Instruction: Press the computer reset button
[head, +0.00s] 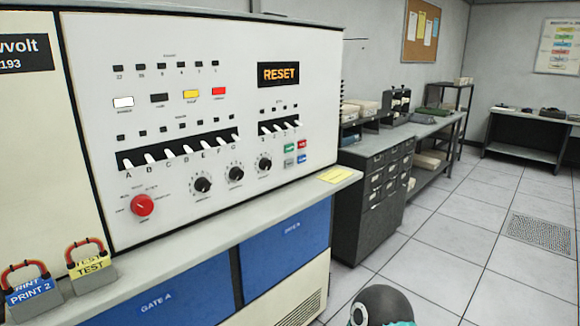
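The computer's white front panel (100,190) fills the left of the head view. An orange display reading RESET (278,74) is lit at its upper right. A row of buttons holds a white button (123,102), a dark button (159,99), a yellow button (190,94) and a red button (219,91); their labels are too small to read surely. A small block of coloured buttons (296,153) sits at lower right. A round red knob (143,205) is at lower left. Which one is the reset button I cannot tell. Neither gripper is in view.
A grey ledge (215,230) runs below the panel, with a yellow note (336,175). Red-handled card blocks TEST (90,266) and PRINT 2 (32,291) stand on it. Grey drawers (375,195) stand beyond. Tiled floor (450,255) is open at right.

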